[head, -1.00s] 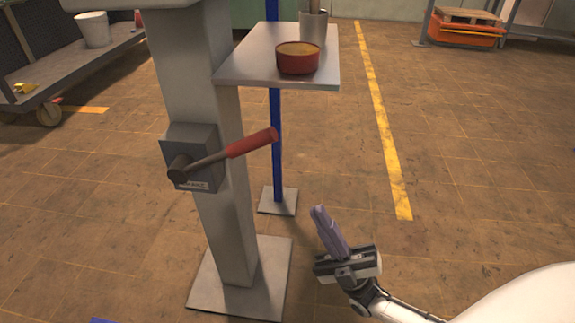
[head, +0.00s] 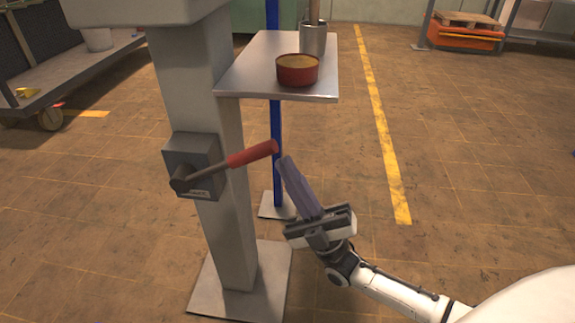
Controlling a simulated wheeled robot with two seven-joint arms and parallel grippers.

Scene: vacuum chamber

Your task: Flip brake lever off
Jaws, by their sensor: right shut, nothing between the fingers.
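The brake lever (head: 228,163) sticks out to the right from a dark grey box on the front of a grey column, tilted slightly upward. Its outer half is a red grip (head: 250,154). My right gripper (head: 287,164) is shut and empty. Its fingertips are just right of and slightly below the free end of the red grip, very close to it; I cannot tell whether they touch. My left gripper is not in view.
The grey column (head: 232,225) stands on a square base plate (head: 262,292). A metal shelf (head: 250,76) above the lever carries a red tin (head: 297,71) and a metal cup (head: 313,40). A thin blue post (head: 277,118) stands behind. Floor to the right is clear.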

